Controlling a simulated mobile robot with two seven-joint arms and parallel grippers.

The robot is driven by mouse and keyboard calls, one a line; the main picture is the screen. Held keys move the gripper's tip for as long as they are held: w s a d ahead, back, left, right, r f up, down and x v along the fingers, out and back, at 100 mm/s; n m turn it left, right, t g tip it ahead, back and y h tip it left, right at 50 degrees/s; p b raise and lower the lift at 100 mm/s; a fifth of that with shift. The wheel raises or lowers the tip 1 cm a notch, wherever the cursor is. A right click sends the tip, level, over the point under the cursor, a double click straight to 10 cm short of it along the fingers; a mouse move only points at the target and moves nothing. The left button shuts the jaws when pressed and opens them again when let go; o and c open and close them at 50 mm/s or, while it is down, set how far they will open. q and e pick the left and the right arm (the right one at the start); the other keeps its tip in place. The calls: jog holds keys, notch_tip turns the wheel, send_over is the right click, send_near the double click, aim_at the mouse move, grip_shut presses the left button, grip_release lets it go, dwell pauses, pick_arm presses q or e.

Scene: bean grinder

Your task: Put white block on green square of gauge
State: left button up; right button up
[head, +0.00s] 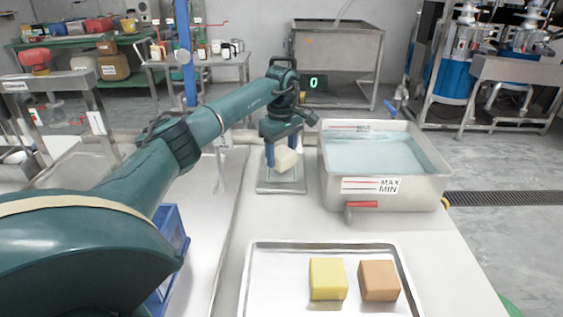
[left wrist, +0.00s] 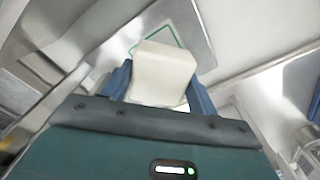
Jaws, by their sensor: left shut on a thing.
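The white block (head: 286,160) is between the blue fingers of my left gripper (head: 284,150), which is shut on it. In the head view the block is over the gauge (head: 280,187), a flat grey plate on the table. The left wrist view shows the block (left wrist: 162,72) tilted between the fingers, with part of a green square outline (left wrist: 178,36) on the plate behind it. The block covers much of the square. I cannot tell whether the block touches the plate. My right gripper is not in view.
A water-filled tub (head: 380,185) with a red-handled tap stands right of the gauge. A metal tray (head: 270,285) in front holds a yellow block (head: 328,279) and a brown block (head: 379,280). A blue crate (head: 170,245) is beneath my left arm. A display reading 0 (head: 314,83) is behind.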

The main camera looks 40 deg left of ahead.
aim_at(282, 151)
pick_arm(q)
jog(key=shift+f, duration=1.35)
jog(key=shift+f, duration=0.1)
jog(key=o, duration=1.1)
notch_tip(282, 151, up, 12)
jog(key=shift+r+p, duration=0.15)
jog(key=shift+p, duration=0.4)
